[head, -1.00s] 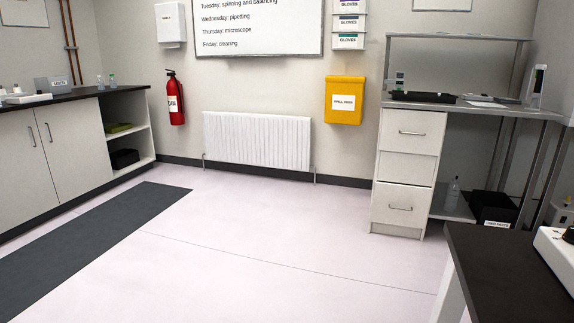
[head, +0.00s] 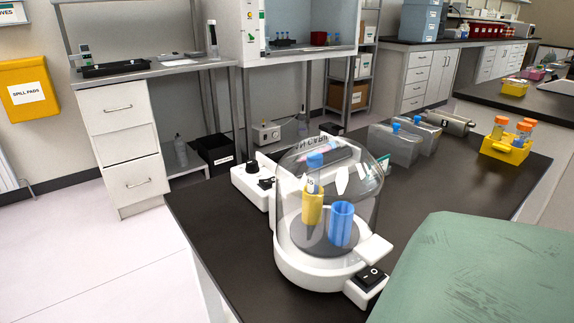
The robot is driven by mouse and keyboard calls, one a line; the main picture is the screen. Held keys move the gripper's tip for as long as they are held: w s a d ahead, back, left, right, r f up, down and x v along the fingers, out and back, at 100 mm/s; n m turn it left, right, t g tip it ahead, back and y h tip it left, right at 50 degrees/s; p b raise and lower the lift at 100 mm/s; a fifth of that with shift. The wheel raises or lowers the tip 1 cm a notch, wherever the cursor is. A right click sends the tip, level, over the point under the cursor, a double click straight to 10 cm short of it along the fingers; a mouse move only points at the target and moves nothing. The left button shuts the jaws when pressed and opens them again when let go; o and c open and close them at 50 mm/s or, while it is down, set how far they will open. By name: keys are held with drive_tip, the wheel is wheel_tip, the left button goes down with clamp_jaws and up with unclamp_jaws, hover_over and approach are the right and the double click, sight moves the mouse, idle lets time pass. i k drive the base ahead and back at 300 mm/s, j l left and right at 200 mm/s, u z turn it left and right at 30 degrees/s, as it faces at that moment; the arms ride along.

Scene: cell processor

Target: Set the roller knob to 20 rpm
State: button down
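A white bench device (head: 247,185) with black knobs (head: 265,183) on its left end sits on the dark bench, behind the clear-domed machine. It looks like the roller, with a tube-like shape lying on top. The dome hides much of it. The knob markings are too small to read, so I cannot tell the setting. My gripper is not in view.
The domed white machine (head: 310,268) holds a yellow and a blue tube holder and has a black switch (head: 370,278) in front. The dark bench (head: 440,180) has bare room.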

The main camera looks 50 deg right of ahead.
sight(252, 166)
drive_tip(key=k+l+z, duration=0.15)
drive_tip(key=k+z, duration=0.2)
drive_tip(key=k, duration=0.3)
drive_tip(key=j+z, duration=0.1)
drive_tip(key=z, duration=0.3)
drive_tip(key=j+z, duration=0.1)
drive_tip(key=z, duration=0.3)
drive_tip(key=j+z, duration=0.1)
drive_tip(key=z, duration=0.35)
drive_tip(key=j, duration=0.25)
drive_tip(key=k+j, duration=0.15)
drive_tip(key=i+j, duration=0.35)
drive_tip(key=j, duration=0.15)
drive_tip(key=i+j, duration=0.35)
drive_tip(key=j, duration=0.2)
drive_tip(key=i+j, duration=0.35)
drive_tip(key=j, duration=0.15)
drive_tip(key=i+j, duration=0.4)
drive_tip(key=j, duration=0.15)
